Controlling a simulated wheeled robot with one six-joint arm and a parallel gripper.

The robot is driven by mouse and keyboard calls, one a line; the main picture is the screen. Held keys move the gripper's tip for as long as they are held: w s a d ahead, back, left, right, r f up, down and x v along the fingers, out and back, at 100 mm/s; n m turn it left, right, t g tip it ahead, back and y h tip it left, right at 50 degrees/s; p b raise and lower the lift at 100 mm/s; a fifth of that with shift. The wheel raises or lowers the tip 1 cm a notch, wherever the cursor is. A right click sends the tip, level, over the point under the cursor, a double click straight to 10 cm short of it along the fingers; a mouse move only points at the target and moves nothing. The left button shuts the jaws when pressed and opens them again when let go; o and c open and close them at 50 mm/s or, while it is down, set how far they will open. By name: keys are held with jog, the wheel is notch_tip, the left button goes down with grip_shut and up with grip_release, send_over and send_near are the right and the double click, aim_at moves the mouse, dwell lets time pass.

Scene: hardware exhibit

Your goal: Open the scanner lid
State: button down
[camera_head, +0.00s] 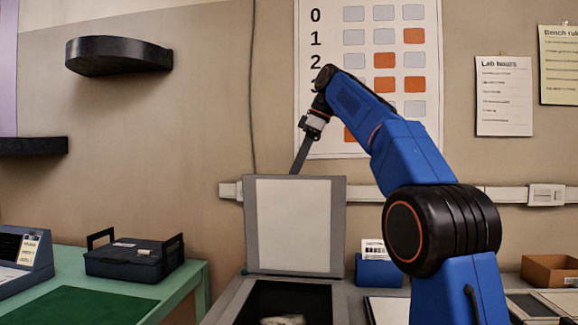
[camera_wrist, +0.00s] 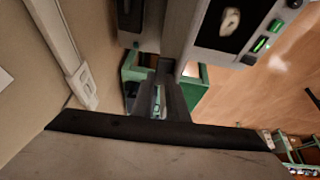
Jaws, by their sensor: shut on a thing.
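The scanner lid (camera_head: 293,225) is a grey-framed panel with a white inner face. In the head view it stands about upright, open, at the back of the scanner (camera_head: 228,305). The dark glass bed (camera_head: 262,298) shows below it, with a small pale object (camera_head: 284,320) lying on it. In the wrist view the fingers (camera_wrist: 163,85) meet the lid's grey edge (camera_wrist: 182,40). The glass also shows there (camera_wrist: 228,24), beside lit green buttons (camera_wrist: 262,44).
A green table (camera_head: 190,285) with a dark blue lidded box (camera_head: 135,258) stands at the left. A blue card holder (camera_head: 378,268) and a cardboard box (camera_head: 550,270) are at the right. The wall with a trunking rail (camera_head: 500,194) and chart (camera_head: 420,125) is close behind the lid.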

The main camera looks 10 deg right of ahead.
jog(key=shift+g, duration=0.3)
jog(key=w+f, duration=0.1)
jog(key=f, duration=0.1)
jog(key=w+d+f, duration=0.1)
jog(key=shift+w+f, duration=0.1)
jog(key=shift+f, duration=0.25)
jog(key=c, duration=1.9)
grip_release()
jog(key=shift+o, duration=0.2)
jog(key=shift+r, duration=0.15)
jog(key=shift+s+d+r, duration=0.8)
jog(key=shift+s+r, duration=0.65)
jog(key=shift+r, duration=1.5)
jog(key=s+d, duration=0.5)
jog(key=d, duration=0.4)
jog(key=shift+d, duration=0.2)
